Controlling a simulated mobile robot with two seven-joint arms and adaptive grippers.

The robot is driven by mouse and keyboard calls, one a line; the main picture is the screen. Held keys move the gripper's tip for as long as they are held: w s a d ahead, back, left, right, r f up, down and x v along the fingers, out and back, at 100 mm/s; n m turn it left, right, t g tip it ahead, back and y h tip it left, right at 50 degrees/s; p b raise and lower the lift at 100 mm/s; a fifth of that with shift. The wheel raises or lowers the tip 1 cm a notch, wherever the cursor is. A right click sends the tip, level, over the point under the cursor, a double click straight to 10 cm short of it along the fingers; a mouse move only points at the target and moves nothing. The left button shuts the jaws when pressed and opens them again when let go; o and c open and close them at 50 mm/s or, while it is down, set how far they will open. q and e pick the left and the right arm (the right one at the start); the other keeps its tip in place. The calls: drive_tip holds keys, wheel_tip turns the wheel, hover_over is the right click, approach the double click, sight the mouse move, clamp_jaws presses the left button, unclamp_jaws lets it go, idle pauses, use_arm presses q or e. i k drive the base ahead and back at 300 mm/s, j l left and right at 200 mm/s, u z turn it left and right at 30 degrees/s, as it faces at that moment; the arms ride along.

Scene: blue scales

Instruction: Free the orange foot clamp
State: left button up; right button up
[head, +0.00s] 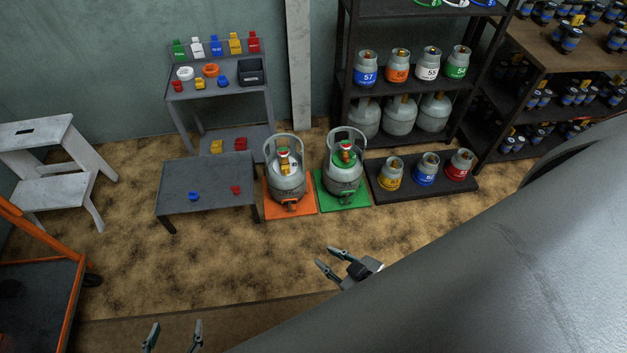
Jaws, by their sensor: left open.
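A grey gas cylinder (287,182) with a ring handle stands upright on an orange base plate (308,207) on the floor. A small dark reddish part, seemingly the foot clamp (290,206), sits at the cylinder's front foot; its state is too small to tell. A similar cylinder (343,177) stands on a green base plate (360,197) just to the right. My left gripper (174,326) is open and empty at the bottom edge, far from the plates. My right gripper (325,258) is open and empty over the floor, nearer and to the right of the orange plate.
A low grey table (205,180) with a blue and a red piece stands left of the plates. Behind it is a bench (220,90) with coloured parts. A dark rack (420,185) holds several cylinders at right. An orange cart (75,310) and step stool (55,165) are left. Floor in front is clear.

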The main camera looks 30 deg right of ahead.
sight(290, 203)
drive_tip(key=z, duration=0.6)
drive_tip(key=i+l+z, duration=0.25)
drive_tip(key=i+l, duration=0.25)
drive_tip(key=i+l+z, duration=0.25)
drive_tip(key=i+l, duration=0.3)
drive_tip(key=k, duration=0.1)
